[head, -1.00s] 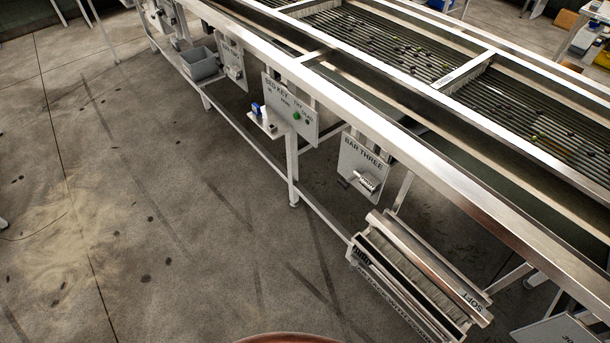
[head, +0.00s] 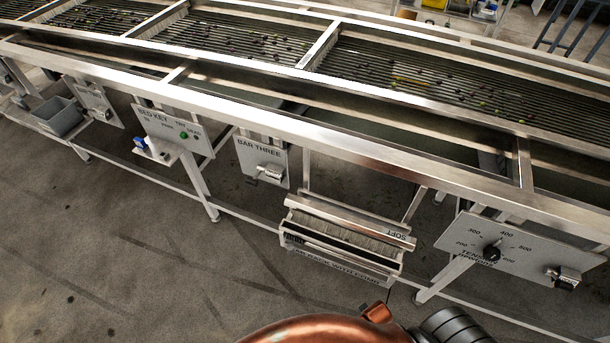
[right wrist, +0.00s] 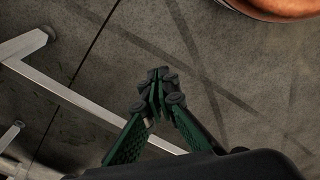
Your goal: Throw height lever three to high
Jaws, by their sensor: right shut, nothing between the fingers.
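No panel that I can read as height lever three shows in the head view. A plate marked BAR THREE (head: 258,152) hangs under the machine's frame, with a small metal handle (head: 270,172) on its lower part. My right gripper (right wrist: 157,82) shows in the right wrist view, shut and empty above bare concrete floor, apart from any lever. My left gripper is in neither view.
The roller machine's steel frame (head: 330,118) runs across the head view. Below it are a BED KEY panel (head: 165,120), a brush rack marked SOFT (head: 345,225), a tension panel with a dial (head: 470,240) and a grey bin (head: 60,118). Open floor (head: 120,260) lies in front.

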